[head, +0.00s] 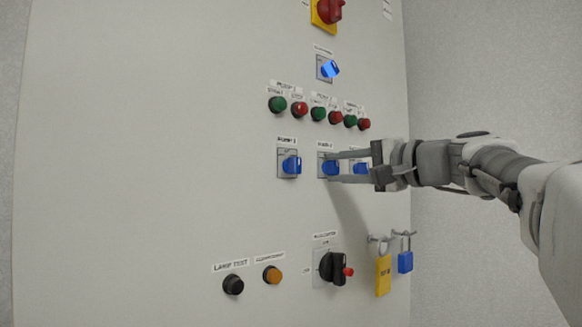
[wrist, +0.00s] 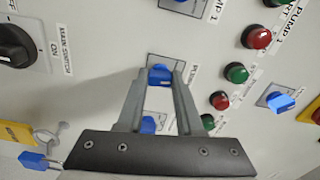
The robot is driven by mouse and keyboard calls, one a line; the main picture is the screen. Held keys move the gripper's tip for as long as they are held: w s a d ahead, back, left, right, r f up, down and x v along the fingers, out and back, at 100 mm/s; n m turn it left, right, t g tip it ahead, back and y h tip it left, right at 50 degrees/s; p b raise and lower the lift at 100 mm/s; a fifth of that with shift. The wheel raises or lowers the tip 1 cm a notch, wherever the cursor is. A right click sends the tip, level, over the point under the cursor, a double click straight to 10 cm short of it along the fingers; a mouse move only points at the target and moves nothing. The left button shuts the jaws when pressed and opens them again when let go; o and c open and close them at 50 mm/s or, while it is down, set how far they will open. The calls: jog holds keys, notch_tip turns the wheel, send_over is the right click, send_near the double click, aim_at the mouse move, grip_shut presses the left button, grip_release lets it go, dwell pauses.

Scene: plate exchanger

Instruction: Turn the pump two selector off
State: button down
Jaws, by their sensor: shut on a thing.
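The pump two selector (head: 329,167) is a blue knob on a grey square plate, in the middle of a row of three on the panel. In the wrist view its blue knob (wrist: 160,74) sits between my fingertips. My gripper (head: 331,167) reaches in from the right with one finger above and one below the knob, shut on it; it also shows in the wrist view (wrist: 160,72). The fingers hide part of the knob and its plate. The small label above it is too blurred to read fully.
A left blue selector (head: 290,165) and a right blue selector (head: 361,168) flank it; my gripper partly covers the right one. Green and red buttons (head: 318,114) sit above. A black rotary switch (head: 333,268) and hanging yellow (head: 383,276) and blue padlocks (head: 405,262) are below.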

jog(key=shift+m, duration=0.6)
jog(key=c, duration=0.6)
grip_release()
jog(key=shift+o, duration=0.2)
jog(key=shift+s+d, duration=0.1)
jog(key=shift+s, duration=0.05)
